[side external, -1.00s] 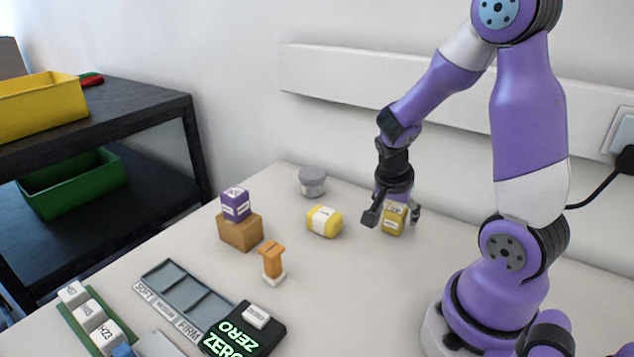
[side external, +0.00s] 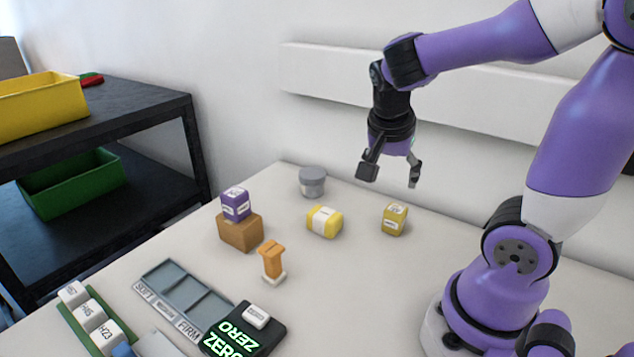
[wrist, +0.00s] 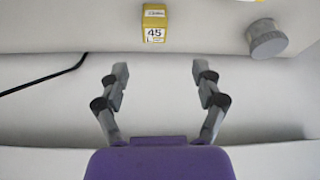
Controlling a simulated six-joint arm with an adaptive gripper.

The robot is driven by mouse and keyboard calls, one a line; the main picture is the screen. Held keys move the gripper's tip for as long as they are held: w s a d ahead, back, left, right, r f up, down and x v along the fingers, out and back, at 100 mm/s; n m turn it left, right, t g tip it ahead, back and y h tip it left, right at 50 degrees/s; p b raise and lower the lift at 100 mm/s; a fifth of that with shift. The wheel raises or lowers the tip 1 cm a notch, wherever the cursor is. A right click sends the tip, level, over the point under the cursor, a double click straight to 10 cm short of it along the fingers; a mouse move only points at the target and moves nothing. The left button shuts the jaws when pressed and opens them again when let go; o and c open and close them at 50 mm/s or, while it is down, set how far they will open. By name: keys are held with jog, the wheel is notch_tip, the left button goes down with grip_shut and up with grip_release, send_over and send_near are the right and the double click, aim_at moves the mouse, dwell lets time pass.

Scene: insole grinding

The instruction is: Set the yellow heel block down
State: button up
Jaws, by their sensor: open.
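The yellow heel block (side external: 394,219) stands on the table at the back, right of a larger yellow piece with a white band (side external: 324,221). In the wrist view the yellow block (wrist: 155,24) shows a label reading 45 and lies beyond the fingertips. My gripper (side external: 391,178) is open and empty, in the air above the yellow block and apart from it. In the wrist view my gripper (wrist: 158,70) has its fingers spread with nothing between them.
A grey round container (side external: 312,182) stands at the back. A purple block (side external: 236,204) sits on a brown block (side external: 240,234), and an orange piece (side external: 272,262) stands in front. A sorting tray (side external: 187,300) and black scale (side external: 268,336) are at the front. The table's right middle is clear.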

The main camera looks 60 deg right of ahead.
jog(key=a+r+n+t+y, duration=0.2)
jog(key=a+n, duration=0.4)
jog(key=n, duration=0.2)
jog(key=a+r+n+t+y, duration=0.1)
jog(key=a+n+t+y, duration=0.1)
jog(key=a+n, duration=0.4)
jog(key=n+t, duration=0.1)
jog(key=n, duration=0.1)
jog(key=shift+a+r+n, duration=0.3)
jog(key=shift+r+n, duration=0.05)
jog(key=shift+n, duration=0.05)
